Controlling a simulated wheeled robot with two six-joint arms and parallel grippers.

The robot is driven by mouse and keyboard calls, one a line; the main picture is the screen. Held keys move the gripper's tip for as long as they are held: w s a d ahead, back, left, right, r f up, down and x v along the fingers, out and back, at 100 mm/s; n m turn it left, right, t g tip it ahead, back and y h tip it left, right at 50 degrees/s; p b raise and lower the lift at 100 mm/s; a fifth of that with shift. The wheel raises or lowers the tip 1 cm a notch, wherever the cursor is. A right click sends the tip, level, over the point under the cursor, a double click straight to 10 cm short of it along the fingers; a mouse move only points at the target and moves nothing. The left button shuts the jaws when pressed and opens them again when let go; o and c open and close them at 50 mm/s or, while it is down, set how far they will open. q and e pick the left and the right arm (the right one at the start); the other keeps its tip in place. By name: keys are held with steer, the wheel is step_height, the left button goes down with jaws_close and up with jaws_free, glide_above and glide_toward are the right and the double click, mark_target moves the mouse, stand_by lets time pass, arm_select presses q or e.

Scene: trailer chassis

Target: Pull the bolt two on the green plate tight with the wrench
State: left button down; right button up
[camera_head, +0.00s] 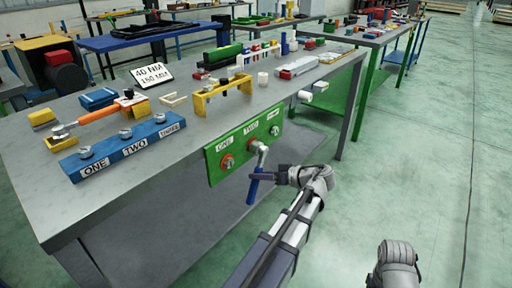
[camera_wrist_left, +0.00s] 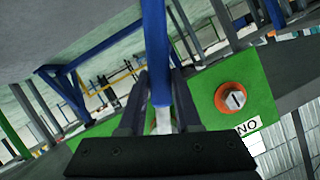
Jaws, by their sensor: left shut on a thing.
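The green plate (camera_head: 213,166) hangs on the front of the grey workbench, with bolts labelled ONE and TWO and a third one at the right. A wrench with a blue handle (camera_head: 254,187) has its silver head (camera_head: 261,150) at bolt two, which it mostly hides; its handle points down. My left gripper (camera_head: 283,178) is shut on the handle from the right. In the left wrist view the blue handle (camera_wrist_left: 157,50) stands between the fingers (camera_wrist_left: 160,105), and bolt one (camera_wrist_left: 234,98) with its orange ring shows on the plate. My right gripper is not in view.
On the workbench (camera_head: 130,205) are a blue block with bolts (camera_head: 127,147), an orange-handled tool (camera_head: 105,112), a yellow bracket (camera_head: 222,92) and a torque sign (camera_head: 151,76). A green-legged bench stands behind. Part of my other arm shows at the bottom right. The floor at the right is clear.

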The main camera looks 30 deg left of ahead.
arm_select(q)
steer(key=shift+s+d, duration=0.15)
steer(key=shift+d, duration=1.3)
steer(key=shift+s+d, duration=0.1)
steer(key=shift+d, duration=1.3)
